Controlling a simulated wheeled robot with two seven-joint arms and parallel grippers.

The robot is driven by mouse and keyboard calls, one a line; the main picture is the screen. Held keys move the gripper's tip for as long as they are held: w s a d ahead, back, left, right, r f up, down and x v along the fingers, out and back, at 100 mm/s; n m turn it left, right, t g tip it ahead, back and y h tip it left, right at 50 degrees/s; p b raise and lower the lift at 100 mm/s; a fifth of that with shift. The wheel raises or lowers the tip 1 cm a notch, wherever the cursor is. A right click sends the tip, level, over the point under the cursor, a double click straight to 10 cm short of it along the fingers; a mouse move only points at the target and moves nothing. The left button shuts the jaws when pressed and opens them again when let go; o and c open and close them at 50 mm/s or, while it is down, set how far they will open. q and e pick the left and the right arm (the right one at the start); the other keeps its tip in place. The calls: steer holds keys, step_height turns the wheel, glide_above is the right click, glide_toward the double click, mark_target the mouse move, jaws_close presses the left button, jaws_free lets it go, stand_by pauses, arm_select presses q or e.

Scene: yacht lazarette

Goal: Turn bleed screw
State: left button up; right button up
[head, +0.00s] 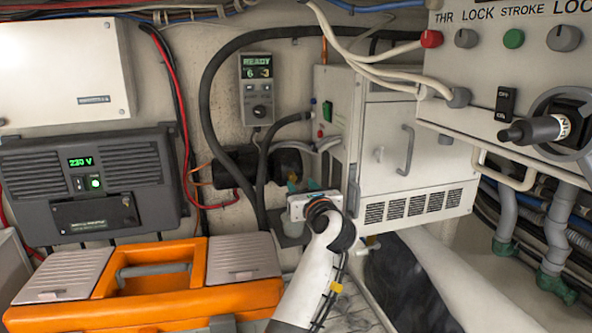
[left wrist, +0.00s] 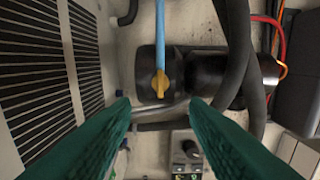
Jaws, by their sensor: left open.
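A yellow wing-shaped screw (left wrist: 160,84), which looks like the bleed screw, sits on a black cylinder (left wrist: 205,78) in the left wrist view. A light blue strip or tube (left wrist: 160,30) meets it from above in the picture. My left gripper (left wrist: 160,108) has its two green fingers apart, one on each side below the screw in the picture, with nothing between the tips. In the head view my left gripper (head: 302,184) is in front of the black cylinder (head: 275,166); the screw cannot be made out there. My right gripper is not in view.
A vented white cabinet (head: 415,150) stands right of my left gripper. A thick black hose (head: 206,90) loops near the cylinder. A small READY controller (head: 256,90) is on the wall above. An orange toolbox (head: 150,300) and a control panel (head: 500,70) flank the space.

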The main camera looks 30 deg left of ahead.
mark_target(294, 176)
arm_select(q)
steer(key=p+x, duration=0.2)
steer(key=x, duration=0.2)
steer(key=shift+w+a+r, duration=0.15)
steer(key=shift+a, duration=0.1)
steer(key=shift+w+a, duration=0.4)
jaws_close()
steer(key=shift+f, duration=0.2)
